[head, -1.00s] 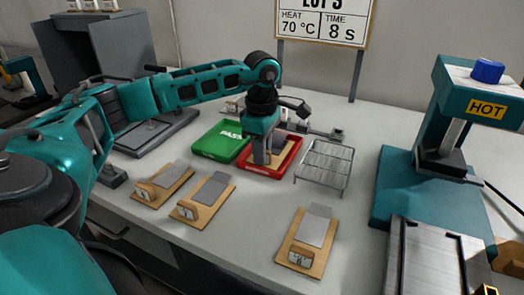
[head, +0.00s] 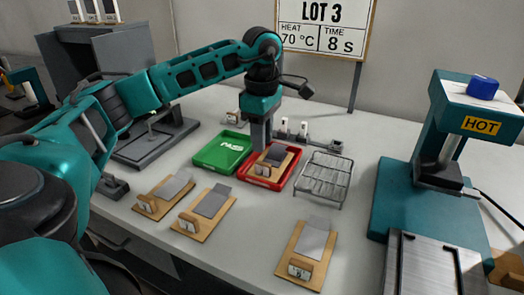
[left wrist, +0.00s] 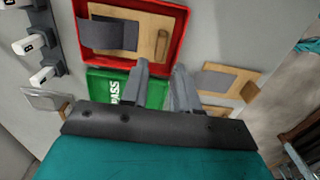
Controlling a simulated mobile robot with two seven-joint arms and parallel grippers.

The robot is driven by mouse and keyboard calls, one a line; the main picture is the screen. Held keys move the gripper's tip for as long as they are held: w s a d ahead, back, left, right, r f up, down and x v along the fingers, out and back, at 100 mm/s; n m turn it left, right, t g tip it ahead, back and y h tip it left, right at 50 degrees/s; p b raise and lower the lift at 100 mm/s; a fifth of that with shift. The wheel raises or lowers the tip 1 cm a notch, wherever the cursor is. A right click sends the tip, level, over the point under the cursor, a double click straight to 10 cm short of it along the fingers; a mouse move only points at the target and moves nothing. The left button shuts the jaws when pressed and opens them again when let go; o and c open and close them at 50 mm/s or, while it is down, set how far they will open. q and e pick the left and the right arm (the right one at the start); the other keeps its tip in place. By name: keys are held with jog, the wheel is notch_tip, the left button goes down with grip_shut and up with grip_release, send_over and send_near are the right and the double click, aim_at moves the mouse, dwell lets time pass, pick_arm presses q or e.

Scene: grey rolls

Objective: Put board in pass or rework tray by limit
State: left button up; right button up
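The red tray (head: 283,184) holds a wooden board (head: 277,153) with a grey sheet on it; both the red tray (left wrist: 181,50) and the board (left wrist: 151,45) show in the left wrist view. The green tray (head: 203,160), marked PASS, is left of the red one and looks empty. My left gripper (head: 261,149) is at the far left side of the red tray, above it and clear of the board. In the left wrist view its fingers (left wrist: 162,68) are apart with nothing between them. My right gripper is not in view.
Three more boards lie in front: left (head: 150,205), middle (head: 194,223) and right (head: 298,272). A wire rack (head: 323,180) stands right of the red tray. A teal press marked HOT (head: 400,190) is at the right. A sign (head: 325,25) reads LOT 3, 70 °C, 8 s.

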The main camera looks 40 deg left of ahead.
pick_arm(q)
notch_tip(320, 180, up, 5)
jog(key=shift+f+p, duration=0.1)
jog(key=shift+p, duration=0.25)
dwell(0.3)
